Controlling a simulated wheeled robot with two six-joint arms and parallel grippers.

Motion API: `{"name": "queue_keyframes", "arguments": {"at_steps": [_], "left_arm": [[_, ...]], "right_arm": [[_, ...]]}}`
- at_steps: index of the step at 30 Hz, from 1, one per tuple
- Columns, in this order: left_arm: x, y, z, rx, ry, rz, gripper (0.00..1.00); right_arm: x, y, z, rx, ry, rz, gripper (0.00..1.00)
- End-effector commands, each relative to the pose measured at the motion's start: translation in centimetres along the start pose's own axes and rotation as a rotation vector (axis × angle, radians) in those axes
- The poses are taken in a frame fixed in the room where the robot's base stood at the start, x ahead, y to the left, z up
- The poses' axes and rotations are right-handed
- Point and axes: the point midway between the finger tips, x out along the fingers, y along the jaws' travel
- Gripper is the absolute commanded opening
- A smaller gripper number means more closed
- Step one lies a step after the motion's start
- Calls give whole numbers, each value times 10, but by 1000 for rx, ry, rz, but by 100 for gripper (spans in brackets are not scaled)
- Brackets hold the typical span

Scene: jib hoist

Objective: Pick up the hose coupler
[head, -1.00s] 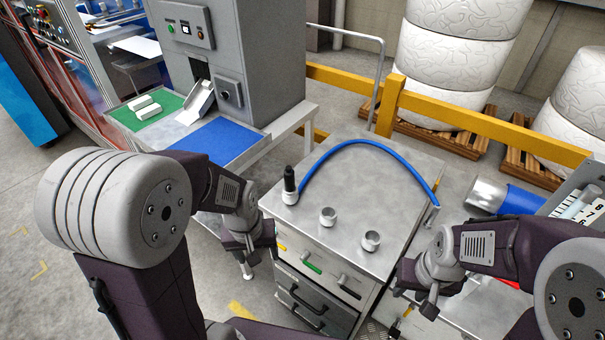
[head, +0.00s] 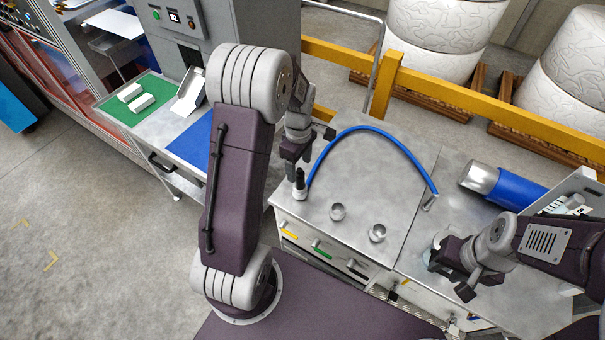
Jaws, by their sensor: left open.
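The hose coupler, which I take to be the upright black piece with a pale metal base (head: 300,183), stands on the metal cart top at the left end of the curved blue hose (head: 368,129). The hose arches across the cart to a metal end at the right. My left gripper (head: 291,162) points down just above the coupler's top, open and empty. Whether its fingers straddle the black tip I cannot tell. My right gripper (head: 448,284) is over the right-hand worktop, away from the coupler; its finger opening is unclear.
Two small metal cups (head: 338,211) (head: 377,233) stand on the cart top (head: 345,185) in front of the hose. A blue and silver cylinder (head: 510,188) lies at the right. A yellow rail (head: 440,88) runs behind. The blue mat (head: 188,143) at the left is clear.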

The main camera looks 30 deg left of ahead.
Motion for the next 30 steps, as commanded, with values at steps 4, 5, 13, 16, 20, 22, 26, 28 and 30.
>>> {"name": "queue_keyframes", "arguments": {"at_steps": [4, 5, 13, 16, 20, 22, 26, 28, 30], "left_arm": [[3, 0, -1, -4, -1, -3, 65], [6, -1, -1, -4, -1, -5, 65], [39, 0, 0, -2, -1, -3, 65], [42, 0, 0, -1, -1, -2, 65], [62, -2, 3, 0, -2, -8, 65], [76, -1, 3, 0, -2, -7, 65], [90, 0, 3, -1, -1, -2, 65], [92, 0, 2, -1, 0, -1, 65], [92, 0, 2, -1, 0, -1, 65]], "right_arm": [[-1, 0, 0, 0, 0, 0, 36], [-2, 0, 0, 0, -1, 0, 36], [-8, 0, -1, 0, 0, 0, 36], [-10, 0, -1, 0, 0, 0, 36], [-20, 0, -2, 0, 0, 0, 36], [-22, 0, -2, 0, 0, 0, 36], [-23, 0, -2, 0, 0, 0, 36], [-23, 0, -2, 0, 0, 0, 36], [-22, 0, -2, 0, 0, 0, 36]]}}
